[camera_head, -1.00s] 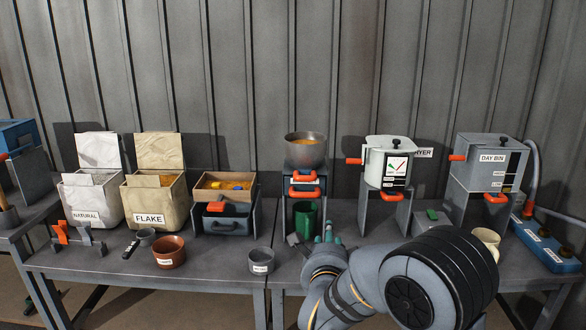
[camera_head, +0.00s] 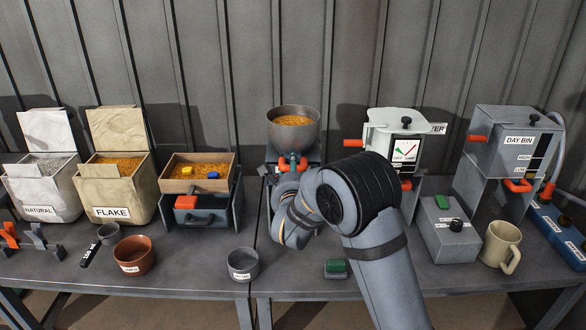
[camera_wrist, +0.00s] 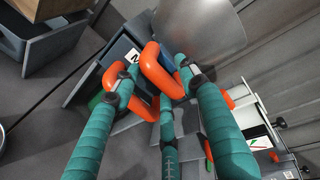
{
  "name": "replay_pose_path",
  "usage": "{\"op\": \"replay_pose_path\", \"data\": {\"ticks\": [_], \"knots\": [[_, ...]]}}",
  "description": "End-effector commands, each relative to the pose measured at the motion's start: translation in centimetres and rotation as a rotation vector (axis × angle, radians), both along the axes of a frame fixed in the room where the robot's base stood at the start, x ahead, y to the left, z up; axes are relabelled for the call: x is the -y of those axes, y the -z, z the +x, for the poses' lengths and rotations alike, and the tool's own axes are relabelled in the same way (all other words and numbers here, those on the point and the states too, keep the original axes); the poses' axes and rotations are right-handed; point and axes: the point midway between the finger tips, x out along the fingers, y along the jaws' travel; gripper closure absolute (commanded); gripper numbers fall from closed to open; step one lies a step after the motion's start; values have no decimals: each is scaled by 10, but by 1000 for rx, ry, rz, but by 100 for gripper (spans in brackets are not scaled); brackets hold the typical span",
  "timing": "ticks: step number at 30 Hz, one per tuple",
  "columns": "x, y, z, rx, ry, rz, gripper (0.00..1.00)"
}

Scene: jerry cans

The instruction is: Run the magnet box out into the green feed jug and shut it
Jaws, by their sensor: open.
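The magnet box (camera_wrist: 121,52), with only an "M" of its label readable, stands under the metal bowl (camera_head: 293,120). Its orange handles (camera_wrist: 158,72) show large in the wrist view. My gripper (camera_wrist: 156,68) is open, its teal fingers around and beside these handles; I cannot tell whether they touch. In the head view my gripper (camera_head: 290,163) is at the box front, and my arm covers most of the box. A sliver of green (camera_wrist: 97,101) below the box in the wrist view may be the green feed jug, which my arm hides in the head view.
Left are a grey cup (camera_head: 243,264), a brown pot (camera_head: 135,255) and the flake bin (camera_head: 120,180).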

Motion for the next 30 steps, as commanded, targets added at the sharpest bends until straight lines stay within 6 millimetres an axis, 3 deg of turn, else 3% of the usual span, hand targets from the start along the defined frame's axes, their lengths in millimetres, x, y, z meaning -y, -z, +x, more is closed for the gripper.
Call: {"op": "replay_pose_path", "data": {"ticks": [8, 30], "knots": [[-1, 1, 1, 0, 0, 0, 57], [-1, 0, 1, 1, -1, -1, 100]]}}
